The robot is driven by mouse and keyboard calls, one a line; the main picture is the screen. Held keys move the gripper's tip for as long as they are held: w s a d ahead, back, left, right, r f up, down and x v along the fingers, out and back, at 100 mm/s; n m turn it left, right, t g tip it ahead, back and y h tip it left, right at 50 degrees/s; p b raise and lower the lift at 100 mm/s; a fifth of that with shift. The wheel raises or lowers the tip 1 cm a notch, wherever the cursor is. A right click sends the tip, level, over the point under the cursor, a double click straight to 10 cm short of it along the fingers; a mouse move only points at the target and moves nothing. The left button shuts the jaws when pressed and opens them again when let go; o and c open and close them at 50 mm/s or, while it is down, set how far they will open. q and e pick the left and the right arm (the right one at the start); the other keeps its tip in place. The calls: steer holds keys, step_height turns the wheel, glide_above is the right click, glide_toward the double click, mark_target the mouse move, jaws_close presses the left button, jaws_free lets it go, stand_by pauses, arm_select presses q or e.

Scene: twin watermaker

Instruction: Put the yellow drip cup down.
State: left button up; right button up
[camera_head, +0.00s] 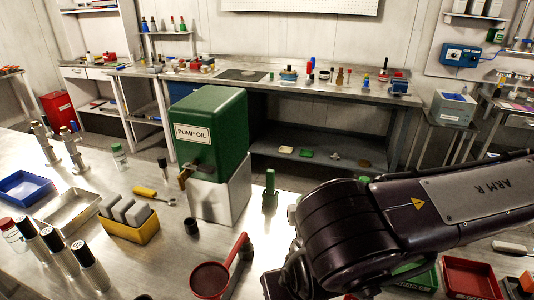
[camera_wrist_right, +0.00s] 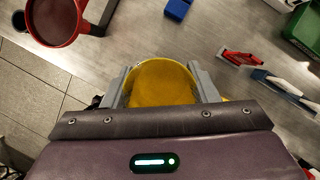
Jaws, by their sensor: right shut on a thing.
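The yellow drip cup (camera_wrist_right: 161,92) shows in the right wrist view as a round yellow cup between the grey fingers. My right gripper (camera_wrist_right: 160,68) is shut on it, one finger on each side. The bench top (camera_wrist_right: 150,35) lies beyond the cup; I cannot tell whether the cup touches it. The lower part of the cup is hidden behind my wrist. In the head view my right arm reaches in from the right and hides the cup and gripper. My left gripper is in neither view.
A red round cup on a stand (camera_head: 210,278) is on the bench (camera_head: 120,262), left of my right arm. Behind it stand the green pump oil tank (camera_head: 215,130) and a small green bottle (camera_head: 270,190). A red bin (camera_head: 470,277) lies at the right.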

steer(key=m, duration=0.1)
steer(key=d+m+h, duration=0.1)
steer(key=m, duration=0.2)
steer(key=shift+w+d+f+h, duration=0.15)
steer(key=shift+w+f+h, duration=0.15)
steer(key=shift+h, duration=0.1)
steer(key=w+d+m+g, duration=0.1)
steer(key=d+m+g, duration=0.2)
steer(key=m, duration=0.8)
steer(key=w+d+f+m+g, duration=0.1)
steer(key=d+m, duration=0.4)
steer(key=m, duration=0.5)
steer(key=w+d+m+g, duration=0.2)
steer(key=d+m+g, duration=0.2)
steer(key=m, duration=0.7)
steer(key=shift+w+d+f+m+g, duration=0.3)
steer(key=shift+d+g, duration=0.1)
steer(key=shift+g, duration=0.1)
steer(key=shift+w+d+r+m+y, duration=0.15)
steer(key=shift+d+m, duration=0.1)
steer(key=shift+m, duration=0.35)
steer(key=shift+s+d+r+m+y, duration=0.1)
steer(key=shift+d+m+y, duration=0.1)
steer(key=shift+m, duration=0.4)
steer(key=shift+w+f, duration=0.1)
steer(key=shift+w, duration=0.1)
